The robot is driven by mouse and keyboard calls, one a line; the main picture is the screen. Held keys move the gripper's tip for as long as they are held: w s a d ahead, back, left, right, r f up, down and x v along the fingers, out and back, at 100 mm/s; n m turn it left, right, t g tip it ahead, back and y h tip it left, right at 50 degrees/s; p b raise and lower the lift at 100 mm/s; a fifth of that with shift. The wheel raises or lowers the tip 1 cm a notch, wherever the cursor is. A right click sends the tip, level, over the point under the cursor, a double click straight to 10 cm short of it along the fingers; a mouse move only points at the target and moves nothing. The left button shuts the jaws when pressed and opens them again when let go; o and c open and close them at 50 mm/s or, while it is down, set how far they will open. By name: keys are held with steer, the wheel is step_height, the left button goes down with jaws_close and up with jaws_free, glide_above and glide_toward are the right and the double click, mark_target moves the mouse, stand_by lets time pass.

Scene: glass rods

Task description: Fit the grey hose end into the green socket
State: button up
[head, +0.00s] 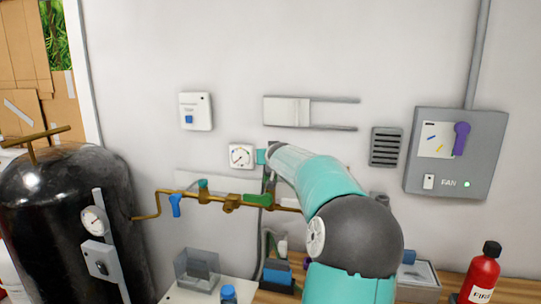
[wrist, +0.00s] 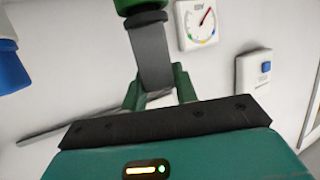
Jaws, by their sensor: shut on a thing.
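In the wrist view my gripper (wrist: 160,84) has its two green fingers closed around the grey hose end (wrist: 153,55). The hose end sticks out past the fingertips toward the top of the picture. Its dark collar (wrist: 147,19) lies right against a green part (wrist: 128,5), which looks like the green socket and is cut off by the frame edge. I cannot tell whether the hose end is seated in it or only touching or overlapping it. In the head view my arm hides most of the gripper and the hose end.
A brass pipe (head: 215,199) with a blue-handled valve (head: 176,204) runs along the wall. A round-dial gauge (head: 241,156) hangs close by. A black tank (head: 65,215) stands left. A grey fan box (head: 455,152) and a red extinguisher (head: 481,276) are at right.

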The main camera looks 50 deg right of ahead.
steer(key=shift+f, duration=0.35)
steer(key=o, duration=0.8)
steer(key=v, duration=1.1)
stand_by(0.3)
stand_by(0.5)
